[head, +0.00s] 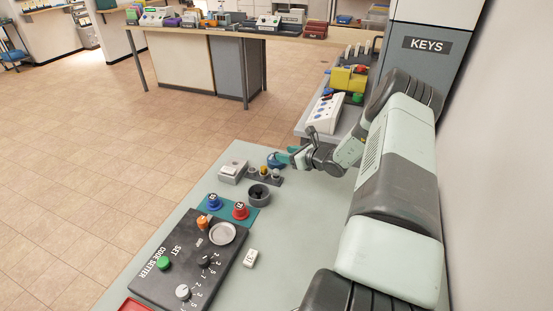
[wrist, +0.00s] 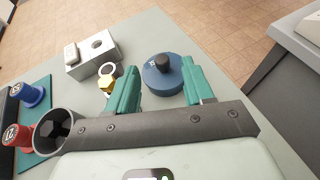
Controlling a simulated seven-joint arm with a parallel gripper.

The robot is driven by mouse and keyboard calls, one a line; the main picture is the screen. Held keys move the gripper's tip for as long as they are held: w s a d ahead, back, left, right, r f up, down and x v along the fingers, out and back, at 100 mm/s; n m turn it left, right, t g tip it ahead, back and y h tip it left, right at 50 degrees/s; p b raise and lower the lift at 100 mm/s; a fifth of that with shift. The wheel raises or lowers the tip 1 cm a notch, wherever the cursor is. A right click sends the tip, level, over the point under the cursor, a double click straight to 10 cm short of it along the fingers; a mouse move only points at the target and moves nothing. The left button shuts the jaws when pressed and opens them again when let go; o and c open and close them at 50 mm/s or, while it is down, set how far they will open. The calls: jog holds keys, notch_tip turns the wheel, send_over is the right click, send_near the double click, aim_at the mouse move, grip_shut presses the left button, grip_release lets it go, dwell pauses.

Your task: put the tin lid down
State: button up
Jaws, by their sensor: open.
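A round blue lid with a black knob (wrist: 162,77), which I take as the tin lid, lies flat, apparently on the table. It also shows in the head view as a small blue shape (head: 275,161) near the table's far edge. My gripper (wrist: 160,80) is open, with one teal finger on each side of the lid. Whether the fingers touch it I cannot tell. In the head view my gripper (head: 288,157) is beside the lid, which it partly hides. A dark grey open cup (wrist: 57,128) stands to the left, with a dark hexagonal piece inside.
A grey block with a white piece (head: 232,172) stands left of the lid. Blue and red knobs (head: 240,211) sit on a teal plate. The black code setter panel (head: 190,262) lies nearer. The table's right part is clear.

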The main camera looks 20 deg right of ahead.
jog(key=x, duration=0.3)
jog(key=shift+w+f, duration=0.2)
jog(key=shift+f, duration=0.35)
jog(key=shift+w+a+f, duration=0.2)
jog(key=shift+w, duration=0.3)
grip_shut()
